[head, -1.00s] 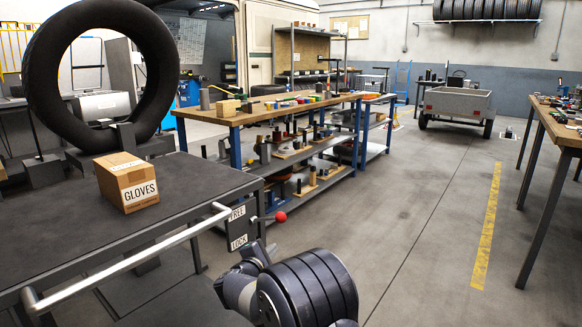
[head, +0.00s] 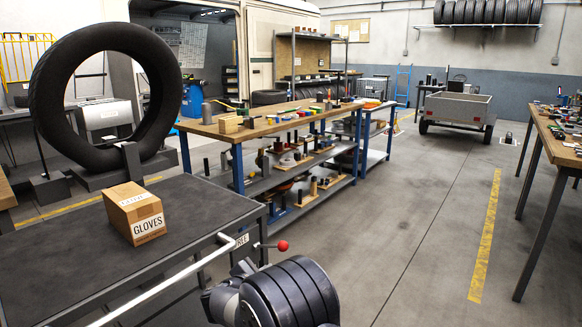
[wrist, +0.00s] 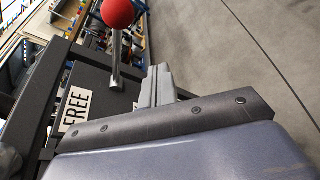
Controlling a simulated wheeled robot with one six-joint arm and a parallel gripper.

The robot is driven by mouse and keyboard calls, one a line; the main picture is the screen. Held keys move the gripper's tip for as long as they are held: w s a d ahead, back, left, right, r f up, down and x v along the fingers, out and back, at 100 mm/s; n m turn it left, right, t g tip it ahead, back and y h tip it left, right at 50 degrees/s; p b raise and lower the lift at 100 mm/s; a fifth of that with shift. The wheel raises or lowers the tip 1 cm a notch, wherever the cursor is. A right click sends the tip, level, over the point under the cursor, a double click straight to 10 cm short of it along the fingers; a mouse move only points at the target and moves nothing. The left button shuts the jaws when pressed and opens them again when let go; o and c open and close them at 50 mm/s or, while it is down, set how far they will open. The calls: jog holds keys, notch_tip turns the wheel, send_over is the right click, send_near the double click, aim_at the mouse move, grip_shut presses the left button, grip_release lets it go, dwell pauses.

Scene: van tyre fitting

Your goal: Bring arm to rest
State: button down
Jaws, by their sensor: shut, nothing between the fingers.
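My gripper (wrist: 160,85) is shut and empty. In the wrist view its grey fingers stick out past the dark wrist edge, beside the lever with the red ball (wrist: 117,12). I cannot tell from this view whether they touch the lever. In the head view my arm reaches in from the bottom centre, and the fingers are not clear there. The red ball (head: 282,246) sits on its lever at the right front corner of the dark trolley (head: 60,250). The FREE label (wrist: 75,110) is beside the lever.
A gloves box (head: 133,212) stands on the trolley, with a pale push bar (head: 190,270) along its near side. A large tyre (head: 50,100) stands behind. A wooden workbench (head: 270,122) is beyond the trolley. The floor to the right is open up to another table (head: 560,145).

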jog(key=s+a+r+n+g+p, duration=0.1)
jog(key=s+a+r+p, duration=0.3)
jog(key=s, duration=0.1)
jog(key=w+d+f+m+t+b, duration=0.2)
jog(key=w+d+f+m+b, duration=0.1)
jog(key=w+d+f+b, duration=0.55)
jog(key=s+a+f+m+t+y+b, duration=0.1)
jog(key=s+a+f+m+b, duration=0.1)
jog(key=a, duration=0.5)
jog(key=shift+b+v, duration=0.8)
jog(key=shift+b, duration=0.45)
jog(key=shift+a, duration=0.1)
